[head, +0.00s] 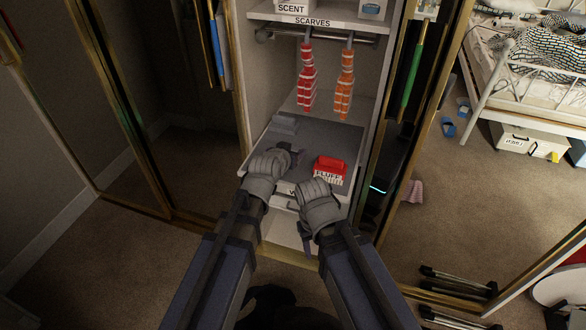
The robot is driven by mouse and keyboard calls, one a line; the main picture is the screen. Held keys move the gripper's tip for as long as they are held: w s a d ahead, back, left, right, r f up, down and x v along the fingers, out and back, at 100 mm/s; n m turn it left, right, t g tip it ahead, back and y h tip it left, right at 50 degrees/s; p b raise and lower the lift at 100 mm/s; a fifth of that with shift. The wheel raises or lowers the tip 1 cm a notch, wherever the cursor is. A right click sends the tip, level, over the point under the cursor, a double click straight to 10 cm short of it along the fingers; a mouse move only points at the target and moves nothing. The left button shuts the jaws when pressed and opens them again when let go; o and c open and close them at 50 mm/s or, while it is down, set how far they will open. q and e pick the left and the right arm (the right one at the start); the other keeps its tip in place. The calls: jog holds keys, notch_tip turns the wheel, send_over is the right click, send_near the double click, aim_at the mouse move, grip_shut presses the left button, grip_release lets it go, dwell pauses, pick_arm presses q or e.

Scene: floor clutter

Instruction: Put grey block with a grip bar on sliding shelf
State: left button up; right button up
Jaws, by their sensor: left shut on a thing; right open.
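A grey block (284,123) shows at the back left of the grey sliding shelf (338,142), which is pulled out of the wardrobe. My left gripper (292,151) is over the shelf, just in front of the block. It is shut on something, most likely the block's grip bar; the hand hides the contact. I cannot tell whether the block rests fully on the shelf. My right gripper (304,238) is open and empty, low in front of the shelf's front edge and pointing down.
A red labelled box (329,170) stands on the right of the shelf. Red (306,80) and orange (344,85) scarves hang from the rail above. Gold-framed doors flank the opening. A white box (514,138) lies under the bed at right. Carpet at left is clear.

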pick_arm(q)
jog(key=shift+f+b, duration=1.9)
jog(key=shift+f, duration=0.15)
jog(key=shift+r, duration=0.15)
pick_arm(e)
notch_tip(320, 180, down, 4)
jog(key=shift+r, duration=0.1)
pick_arm(q)
jog(key=o, duration=0.9)
jog(key=shift+f, duration=0.25)
jog(key=o, duration=0.4)
pick_arm(e)
jog(key=shift+f, duration=0.2)
pick_arm(q)
jog(key=shift+o, duration=0.2)
jog(key=shift+r, duration=0.15)
pick_arm(e)
jog(key=shift+r, duration=0.1)
